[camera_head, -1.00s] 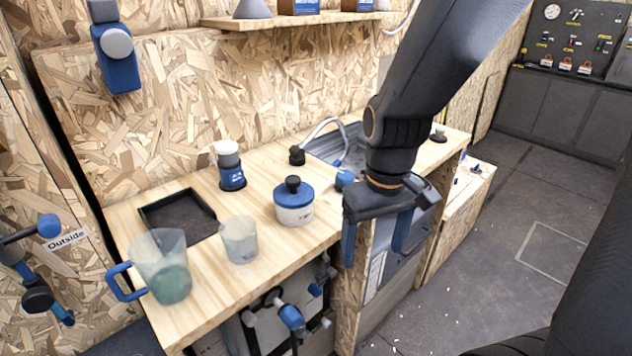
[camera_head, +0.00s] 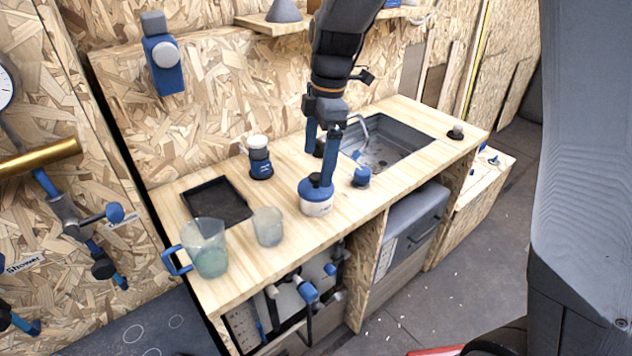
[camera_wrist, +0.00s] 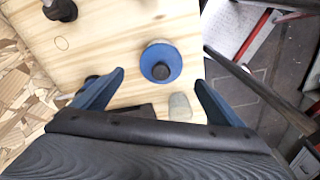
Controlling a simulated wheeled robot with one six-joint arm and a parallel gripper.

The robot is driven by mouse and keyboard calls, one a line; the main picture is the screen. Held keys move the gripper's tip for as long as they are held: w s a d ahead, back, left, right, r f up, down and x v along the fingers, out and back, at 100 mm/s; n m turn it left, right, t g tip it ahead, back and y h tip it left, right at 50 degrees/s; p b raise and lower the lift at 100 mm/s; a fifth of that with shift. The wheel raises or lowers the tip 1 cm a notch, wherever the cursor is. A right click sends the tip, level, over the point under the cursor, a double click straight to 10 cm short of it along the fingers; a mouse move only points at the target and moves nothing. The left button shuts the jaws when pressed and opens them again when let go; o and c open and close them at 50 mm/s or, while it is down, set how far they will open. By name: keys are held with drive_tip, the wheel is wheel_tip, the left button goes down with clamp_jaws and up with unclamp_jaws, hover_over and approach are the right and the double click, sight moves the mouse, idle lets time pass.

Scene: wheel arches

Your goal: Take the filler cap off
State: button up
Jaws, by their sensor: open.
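A white tub (camera_head: 316,208) with a blue lid (camera_head: 309,192) stands upright on the wooden counter. In the wrist view the round blue lid (camera_wrist: 150,57) has a dark knob (camera_wrist: 160,71) in its middle. I cannot tell for sure that this lid is the filler cap. My gripper (camera_head: 319,165) is open and empty above the counter by the tub; one blue finger overlaps the lid in the head view. In the wrist view the lid shows between and beyond the fingers of my gripper (camera_wrist: 160,82). No contact is clear.
A blue fitting (camera_head: 361,178) and a grey sink (camera_head: 405,140) lie right of the tub. A clear cup (camera_head: 267,227), a jug (camera_head: 205,250), a black tray (camera_head: 222,207) and a blue bottle (camera_head: 260,160) stand left. The OSB wall is behind.

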sight(316, 175)
drive_tip(key=shift+s+a+f+p, duration=0.15)
drive_tip(key=shift+f+p, duration=0.45)
drive_tip(key=shift+f, duration=0.85)
drive_tip(key=shift+a+f+p, duration=0.1)
drive_tip(key=shift+f+p, duration=0.5)
drive_tip(key=shift+f, duration=0.85)
drive_tip(key=c, duration=1.1)
